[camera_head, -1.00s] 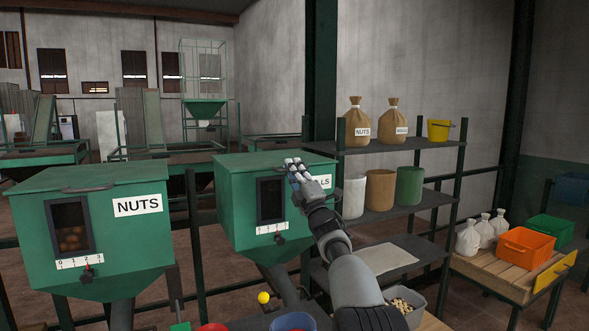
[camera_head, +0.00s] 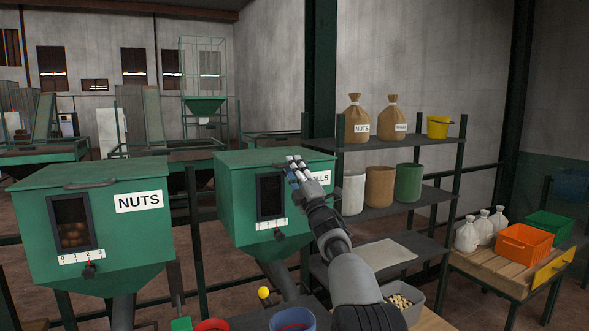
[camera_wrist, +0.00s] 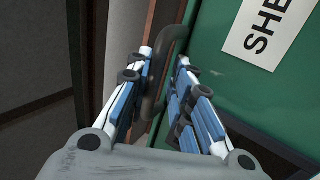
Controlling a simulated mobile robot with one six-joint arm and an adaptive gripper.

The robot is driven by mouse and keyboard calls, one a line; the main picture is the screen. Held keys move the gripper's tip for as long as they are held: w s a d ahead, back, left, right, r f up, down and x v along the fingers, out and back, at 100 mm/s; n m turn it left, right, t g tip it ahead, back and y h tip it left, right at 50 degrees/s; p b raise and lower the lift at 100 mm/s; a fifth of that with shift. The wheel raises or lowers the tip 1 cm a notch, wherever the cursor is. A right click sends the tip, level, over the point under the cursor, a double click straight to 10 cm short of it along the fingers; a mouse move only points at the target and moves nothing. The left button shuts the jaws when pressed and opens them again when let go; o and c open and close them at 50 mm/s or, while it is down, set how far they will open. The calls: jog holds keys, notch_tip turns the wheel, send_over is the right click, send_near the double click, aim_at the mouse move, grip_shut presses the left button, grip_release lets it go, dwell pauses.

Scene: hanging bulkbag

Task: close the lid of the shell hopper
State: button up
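The shell hopper (camera_head: 238,200) is a green box at the centre of the head view, its label partly hidden behind my gripper. Its green lid (camera_head: 250,158) lies flat across the top and looks closed in the head view. My gripper (camera_head: 294,161) is at the lid's front edge, over the right part of the hopper. In the wrist view, my gripper (camera_wrist: 165,75) has its fingers apart, one on each side of a dark curved handle (camera_wrist: 162,72). The handle is nearer the left finger, with a gap at the right finger. The label (camera_wrist: 268,30) shows beside it.
The nuts hopper (camera_head: 100,235) stands to the left with its lid flat. A shelf (camera_head: 425,147) with sacks and bins stands right of the shell hopper. A wooden table (camera_head: 490,267) with white bags and an orange crate (camera_head: 525,247) is further right.

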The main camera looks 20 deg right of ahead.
jog(key=v, duration=1.2)
dwell(0.3)
jog(key=shift+r, duration=0.15)
jog(key=s+a+r+m+g+h, duration=0.1)
jog(key=s+a+m+g+h, duration=0.2)
jog(key=s+m+g+h, duration=0.55)
jog(key=s+a+f+m+g+y, duration=0.1)
jog(key=s+f, duration=0.5)
jog(key=s, duration=0.9)
jog(key=s+a+f+m+g+y, duration=0.1)
jog(key=s+a+f+m+g, duration=0.3)
jog(key=s, duration=1.1)
jog(key=s+a+f+m+g+y, duration=0.2)
jog(key=s+f+m+g, duration=0.4)
jog(key=s, duration=0.9)
notch_tip(320, 180, down, 4)
jog(key=shift+s+a+r+m, duration=0.1)
jog(key=shift+s+a+m, duration=0.2)
jog(key=shift+a, duration=0.3)
